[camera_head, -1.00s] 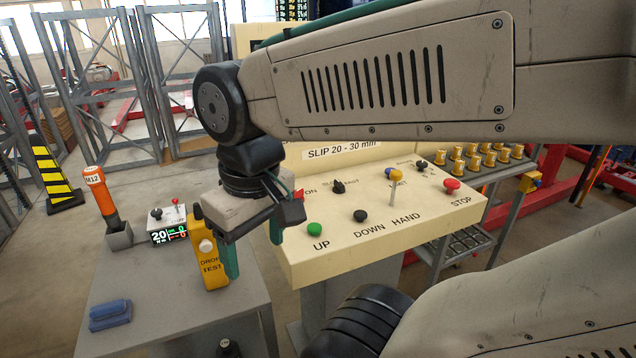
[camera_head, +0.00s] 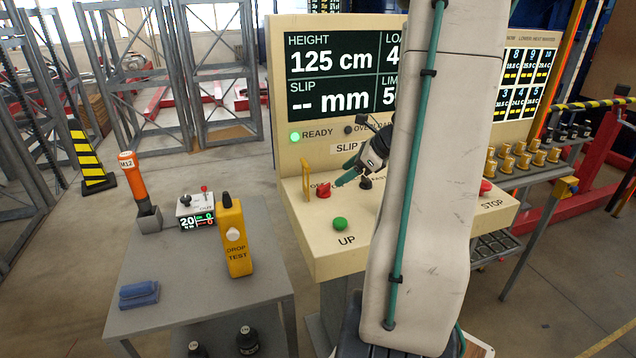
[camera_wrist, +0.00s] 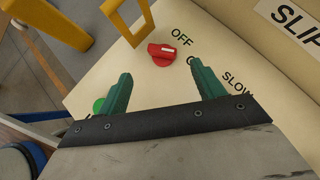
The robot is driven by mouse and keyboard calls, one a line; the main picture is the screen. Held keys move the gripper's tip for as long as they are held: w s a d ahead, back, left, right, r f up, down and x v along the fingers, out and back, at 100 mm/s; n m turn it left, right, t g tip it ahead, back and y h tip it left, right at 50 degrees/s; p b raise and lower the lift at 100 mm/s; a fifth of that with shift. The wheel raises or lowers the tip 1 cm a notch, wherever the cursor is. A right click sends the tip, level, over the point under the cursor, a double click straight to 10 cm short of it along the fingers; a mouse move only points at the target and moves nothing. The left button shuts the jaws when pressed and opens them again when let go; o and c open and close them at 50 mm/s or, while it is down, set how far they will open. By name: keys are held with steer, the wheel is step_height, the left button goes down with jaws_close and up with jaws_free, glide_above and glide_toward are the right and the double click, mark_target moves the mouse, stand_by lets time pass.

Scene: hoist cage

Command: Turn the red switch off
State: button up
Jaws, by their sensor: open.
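The red switch (camera_head: 323,191) is a rotary knob on the cream sloping panel, behind the green UP button (camera_head: 340,223). My gripper (camera_head: 344,176) is close to it, at its right in the head view. In the wrist view the red switch (camera_wrist: 161,54) lies beyond the gap between my two green fingers (camera_wrist: 162,83), which are apart and empty. The fingers do not visibly touch it. The knob has a pale mark on its right end. The label OFF (camera_wrist: 182,36) stands beside it; another label starting with O is mostly hidden by a finger.
A yellow frame (camera_head: 306,182) stands upright just left of the switch. The display (camera_head: 340,75) rises behind the panel. A grey table (camera_head: 190,306) at left holds a yellow drop-test box (camera_head: 235,238). My arm covers the panel's middle.

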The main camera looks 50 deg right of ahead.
mark_target(325, 185)
steer(key=shift+w+m, duration=0.3)
steer(key=x, duration=0.7)
steer(key=shift+w+f, duration=0.15)
steer(key=shift+f, duration=0.05)
steer(key=shift+d, duration=0.1)
steer(key=c, duration=0.9)
